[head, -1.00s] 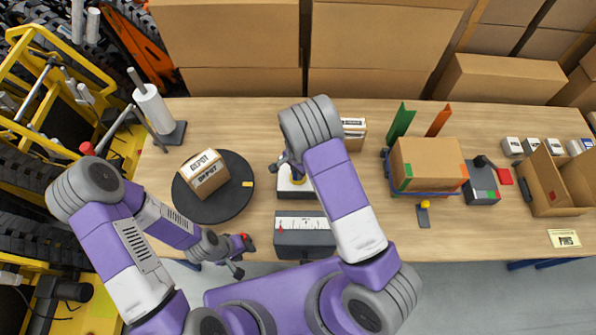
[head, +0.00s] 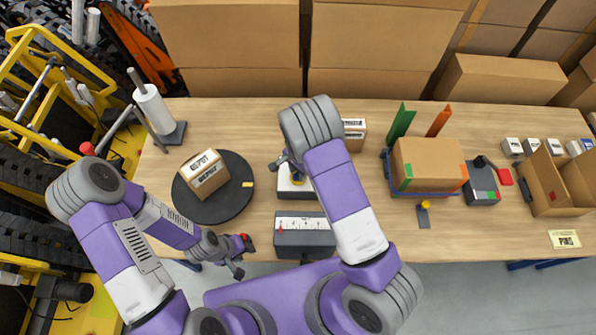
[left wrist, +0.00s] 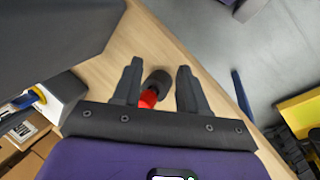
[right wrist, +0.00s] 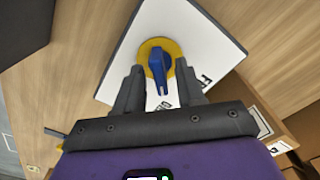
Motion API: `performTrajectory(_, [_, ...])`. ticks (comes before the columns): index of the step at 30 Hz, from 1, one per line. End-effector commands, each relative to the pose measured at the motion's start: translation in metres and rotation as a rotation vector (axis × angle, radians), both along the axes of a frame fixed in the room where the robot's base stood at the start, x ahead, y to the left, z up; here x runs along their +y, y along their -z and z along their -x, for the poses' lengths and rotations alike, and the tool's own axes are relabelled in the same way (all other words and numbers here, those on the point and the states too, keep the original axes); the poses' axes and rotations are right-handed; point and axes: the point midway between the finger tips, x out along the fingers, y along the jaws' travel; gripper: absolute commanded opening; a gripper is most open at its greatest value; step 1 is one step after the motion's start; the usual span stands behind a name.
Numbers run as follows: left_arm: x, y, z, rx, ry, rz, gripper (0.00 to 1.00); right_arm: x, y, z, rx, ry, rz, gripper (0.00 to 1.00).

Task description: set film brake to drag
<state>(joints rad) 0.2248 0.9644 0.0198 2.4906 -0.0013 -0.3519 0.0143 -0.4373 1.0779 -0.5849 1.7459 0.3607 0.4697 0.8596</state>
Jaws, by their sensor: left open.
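A blue pointer knob (right wrist: 160,68) on a yellow disc sits on a white plate (right wrist: 188,28) with black marks, too cropped to read. The knob's bar points toward my right gripper (right wrist: 158,80), which is open with its fingers on either side of the bar. No firm contact shows. In the head view the white dial box (head: 292,188) is partly hidden by my right arm. My left gripper (left wrist: 156,75) is open near the table's front edge. A red part with a black round end (left wrist: 153,88) shows between its fingers, not gripped.
A black turntable (head: 237,197) carries a DEPOT carton (head: 204,174). A white film roll (head: 153,110) stands behind it. A grey box with a white scale (head: 305,236) lies in front of the dial box. A taped carton (head: 428,164) stands to the right.

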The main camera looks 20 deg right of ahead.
Motion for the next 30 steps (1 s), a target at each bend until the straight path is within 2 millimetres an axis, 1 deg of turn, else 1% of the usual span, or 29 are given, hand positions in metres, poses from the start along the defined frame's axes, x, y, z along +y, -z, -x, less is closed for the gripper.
performTrajectory(6, [0.0, 0.0, 0.0, 0.0, 0.0, 0.0, 0.43, 0.001, -0.038, -0.001, -0.005, -0.002, -0.002, 0.38])
performTrajectory(9, [0.0, 0.0, 0.0, 0.0, 0.0, 0.0, 0.43, 0.001, -0.053, -0.001, -0.004, -0.002, -0.001, 0.38])
performTrajectory(13, [0.0, 0.0, 0.0, 0.0, 0.0, 0.0, 0.43, 0.001, -0.065, 0.0, -0.002, -0.001, -0.001, 0.38])
performTrajectory(17, [0.0, 0.0, 0.0, 0.0, 0.0, 0.0, 0.43, 0.001, -0.07, 0.0, -0.001, -0.001, 0.0, 0.38])
performTrajectory(25, [0.0, 0.0, 0.0, 0.0, 0.0, 0.0, 0.43, 0.0, -0.069, 0.0, 0.0, 0.0, 0.0, 0.38])
performTrajectory(28, [0.0, 0.0, 0.0, 0.0, 0.0, 0.0, 0.43, 0.0, -0.063, 0.0, 0.002, 0.0, 0.001, 0.38])
performTrajectory(30, [0.0, 0.0, 0.0, 0.0, 0.0, 0.0, 0.43, 0.0, -0.056, 0.001, 0.003, 0.0, 0.001, 0.38])
